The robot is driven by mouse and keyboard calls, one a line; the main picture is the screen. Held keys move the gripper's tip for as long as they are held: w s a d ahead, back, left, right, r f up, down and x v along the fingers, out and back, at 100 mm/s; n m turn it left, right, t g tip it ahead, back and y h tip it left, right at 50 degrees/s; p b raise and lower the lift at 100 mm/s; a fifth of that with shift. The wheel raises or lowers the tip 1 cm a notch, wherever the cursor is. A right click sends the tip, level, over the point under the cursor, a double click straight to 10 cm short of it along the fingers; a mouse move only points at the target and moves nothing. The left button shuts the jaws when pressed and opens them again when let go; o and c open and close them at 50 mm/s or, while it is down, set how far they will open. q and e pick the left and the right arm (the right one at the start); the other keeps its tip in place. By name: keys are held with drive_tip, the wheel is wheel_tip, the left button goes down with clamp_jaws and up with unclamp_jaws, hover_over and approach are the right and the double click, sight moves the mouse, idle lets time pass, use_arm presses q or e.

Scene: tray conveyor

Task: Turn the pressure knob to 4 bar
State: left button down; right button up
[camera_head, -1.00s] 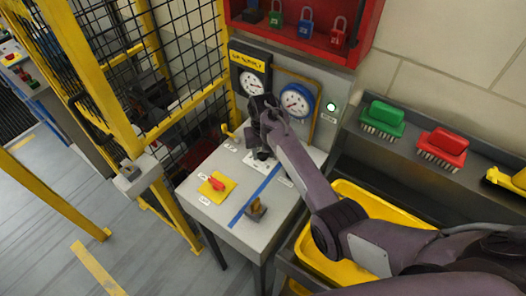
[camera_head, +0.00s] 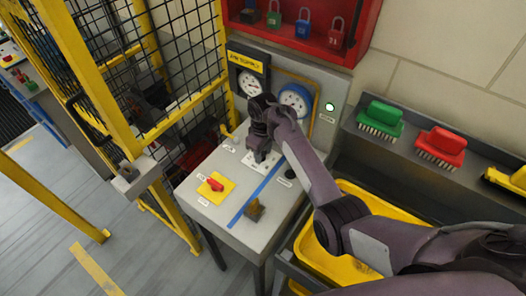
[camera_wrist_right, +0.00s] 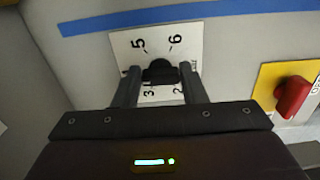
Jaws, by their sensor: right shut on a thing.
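The dark pressure knob (camera_wrist_right: 160,71) sits on a white number plate (camera_wrist_right: 124,45) in the right wrist view. The numbers 5, 6, 3 and 2 are readable; the place of the 4 and the knob's pointer are not clear. My right gripper (camera_wrist_right: 160,80) is shut on the knob, with one finger on each side. In the head view my right gripper (camera_head: 259,155) reaches down to the grey panel top (camera_head: 214,212) and hides the knob. A blue-rimmed gauge (camera_head: 294,98) stands behind it, its reading too small to tell. My left gripper is out of view.
A red switch on a yellow plate (camera_head: 217,186) and a brown-yellow lever (camera_head: 255,210) are on the same panel. A black-framed gauge (camera_head: 250,83) stands behind. Yellow fence posts (camera_head: 97,85) are at left, a yellow bin (camera_head: 350,265) at right.

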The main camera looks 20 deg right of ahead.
idle(0.3)
drive_tip(key=o, duration=1)
drive_tip(key=shift+w, duration=0.1)
